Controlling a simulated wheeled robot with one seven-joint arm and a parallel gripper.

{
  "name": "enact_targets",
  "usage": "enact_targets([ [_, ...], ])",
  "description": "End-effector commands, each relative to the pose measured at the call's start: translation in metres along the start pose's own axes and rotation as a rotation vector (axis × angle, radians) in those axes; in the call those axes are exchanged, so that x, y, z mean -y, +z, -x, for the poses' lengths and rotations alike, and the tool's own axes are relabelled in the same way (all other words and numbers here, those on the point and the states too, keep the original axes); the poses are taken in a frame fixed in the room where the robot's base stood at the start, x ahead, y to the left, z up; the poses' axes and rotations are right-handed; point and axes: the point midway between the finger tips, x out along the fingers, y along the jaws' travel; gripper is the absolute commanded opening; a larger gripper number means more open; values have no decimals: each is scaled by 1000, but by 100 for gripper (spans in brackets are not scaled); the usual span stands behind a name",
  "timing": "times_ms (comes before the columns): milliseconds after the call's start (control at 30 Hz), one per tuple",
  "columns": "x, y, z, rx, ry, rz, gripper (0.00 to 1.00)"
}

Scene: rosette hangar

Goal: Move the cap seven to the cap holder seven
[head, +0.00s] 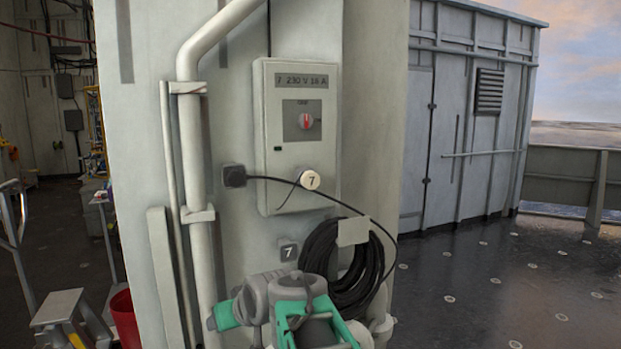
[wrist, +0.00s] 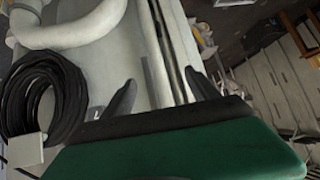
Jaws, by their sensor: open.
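Cap seven (head: 311,180) is a round, pale cap marked 7, seated on the lower front of the grey box labelled "7 230 V 16 A" (head: 296,135). A thin dark cord runs beside it. A small dark block marked 7 (head: 288,250), which appears to be cap holder seven, is on the wall below the box. It seems partly visible in the wrist view, beside a finger. My gripper (wrist: 160,92) is open, its two dark fingers spread with nothing between them. In the head view my arm is low, below the box and the block; the fingertips cannot be made out.
A coil of black cable (head: 345,262) hangs right of the block, with a pale tag (head: 353,231). A dark fitting (head: 234,175) sits left of the box, near a thick vertical pipe (head: 198,240). A red bin (head: 125,318) stands lower left. Open deck lies right.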

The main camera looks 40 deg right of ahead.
Motion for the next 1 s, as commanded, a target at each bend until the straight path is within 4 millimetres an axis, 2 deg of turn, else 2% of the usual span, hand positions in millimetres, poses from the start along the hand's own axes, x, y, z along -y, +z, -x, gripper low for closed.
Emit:
enact_targets([
  [33,-25,-27,3,-62,19,-16,69],
  [100,-56,-65,10,-164,38,-26,69],
  [167,-86,-94,18,-248,57,-34,69],
  [300,-159,-152,51,-442,110,-39,69],
  [400,-205,-181,81,-564,145,-33,69],
  [500,-239,-198,107,-655,174,-23,69],
  [600,-257,-206,123,-706,189,-15,69],
  [667,-261,-208,128,-721,194,-13,69],
  [1000,-261,-210,128,-724,193,-12,69],
])
